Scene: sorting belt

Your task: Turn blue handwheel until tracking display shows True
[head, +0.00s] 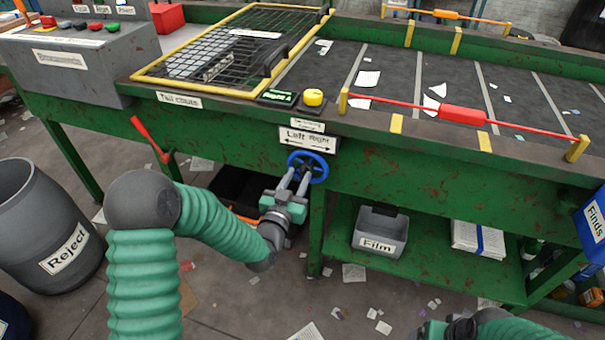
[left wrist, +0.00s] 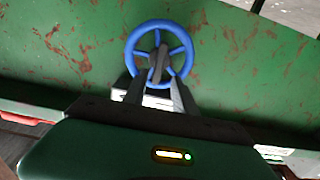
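The blue handwheel (head: 308,168) is mounted on the green belt frame below a "Left Right" sign (head: 308,138) with arrows. In the left wrist view the handwheel (left wrist: 160,54) is face-on, with a dark hub. My left gripper (head: 297,178) is at the wheel's lower left, its two fingers apart and pointing at it. In the left wrist view the fingers (left wrist: 157,88) reach the lower rim; contact is unclear. A small green display (head: 277,96) on the frame top seems to read "Right" and a figure. My right gripper (head: 458,329) is partly cut off at the bottom edge.
A yellow button (head: 313,97) sits beside the display. A mesh tail cover (head: 240,45) and a red bar (head: 462,113) are above the belt (head: 400,62). A red lever (head: 150,139) sticks out left. A "Film" bin (head: 380,232) stands on the lower shelf, a "Reject" barrel (head: 42,225) at left.

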